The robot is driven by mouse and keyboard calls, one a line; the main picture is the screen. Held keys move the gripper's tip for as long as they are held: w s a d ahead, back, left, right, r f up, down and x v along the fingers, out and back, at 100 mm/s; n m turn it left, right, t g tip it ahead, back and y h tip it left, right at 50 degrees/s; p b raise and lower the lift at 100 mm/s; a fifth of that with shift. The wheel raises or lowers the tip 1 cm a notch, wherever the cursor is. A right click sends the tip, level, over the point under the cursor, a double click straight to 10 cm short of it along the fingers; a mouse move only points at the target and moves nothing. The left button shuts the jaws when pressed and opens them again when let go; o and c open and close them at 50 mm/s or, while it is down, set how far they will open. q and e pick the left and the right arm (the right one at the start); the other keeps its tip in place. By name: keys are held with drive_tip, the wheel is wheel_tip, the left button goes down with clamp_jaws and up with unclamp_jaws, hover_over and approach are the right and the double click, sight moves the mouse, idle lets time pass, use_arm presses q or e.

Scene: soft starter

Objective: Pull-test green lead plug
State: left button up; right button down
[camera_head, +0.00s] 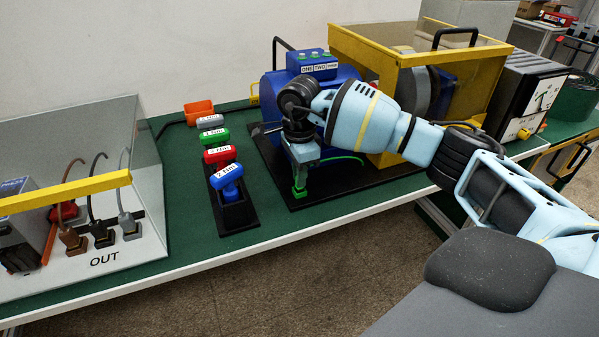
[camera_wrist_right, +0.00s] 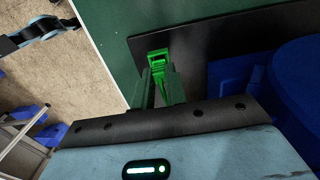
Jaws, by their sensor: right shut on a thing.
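My right gripper (camera_head: 299,190) reaches down over the front edge of the black base plate of the blue motor. In the right wrist view its two green-lit fingers (camera_wrist_right: 157,80) are closed around the green lead plug (camera_wrist_right: 157,57). The plug sits between the fingertips, over the black plate; whether it is seated in anything is hidden. The green lead (camera_head: 345,159) curves over the plate to the right of the gripper in the head view. My left gripper is not in view.
The blue motor (camera_head: 318,68) and yellow-framed guard (camera_head: 375,48) stand behind my arm. Left of the gripper, a black rack (camera_head: 237,216) holds several coloured torque tools, the blue one (camera_head: 227,172) nearest. A clear-sided OUT box (camera_head: 140,240) with leads stands at left. Green table (camera_head: 180,200) shows between.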

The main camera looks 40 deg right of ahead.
drive_tip(key=c, duration=1.3)
unclamp_jaws()
drive_tip(key=shift+f, duration=0.1)
drive_tip(key=shift+c, duration=0.2)
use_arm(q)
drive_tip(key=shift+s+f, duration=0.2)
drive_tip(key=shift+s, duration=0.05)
use_arm(e)
drive_tip(key=shift+r, duration=3.95)
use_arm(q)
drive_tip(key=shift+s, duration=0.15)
use_arm(e)
drive_tip(key=shift+f, duration=0.1)
